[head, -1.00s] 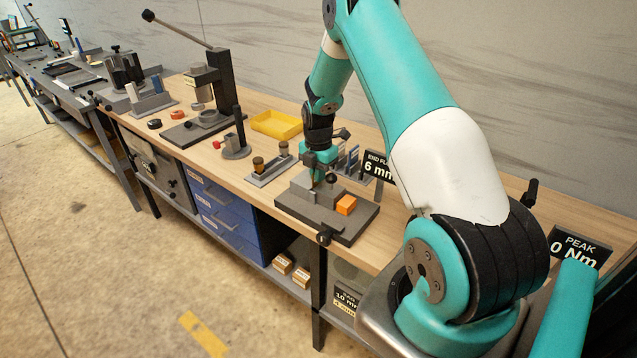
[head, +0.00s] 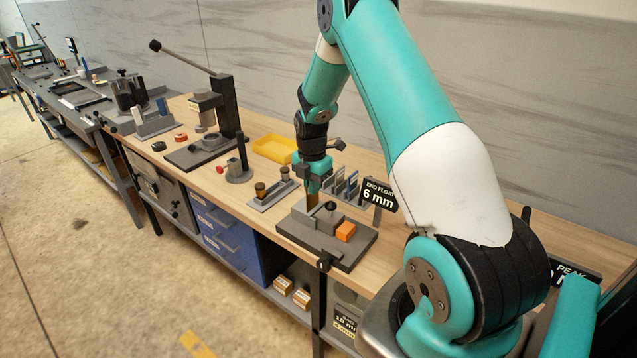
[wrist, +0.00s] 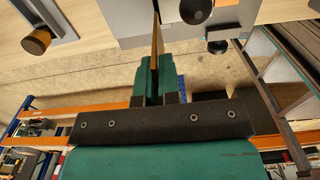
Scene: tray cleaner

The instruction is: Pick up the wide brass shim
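The brass shim (head: 312,200) is a thin, flat, brass-coloured plate. It stands upright below my gripper (head: 311,188), at the back left of the grey block fixture (head: 328,242). In the wrist view my gripper (wrist: 155,82) has its green fingers closed on both sides of the shim (wrist: 155,38), which shows edge-on between them. The shim's far end reaches toward the grey block. I cannot tell whether its lower edge touches the fixture.
An orange block (head: 345,231) sits on the fixture's right side. A slotted grey rack (head: 346,185) and the "6 mm" sign (head: 379,195) stand close behind. A holder with two brown-topped pegs (head: 272,193) is to the left, and a yellow tray (head: 275,148) lies behind it.

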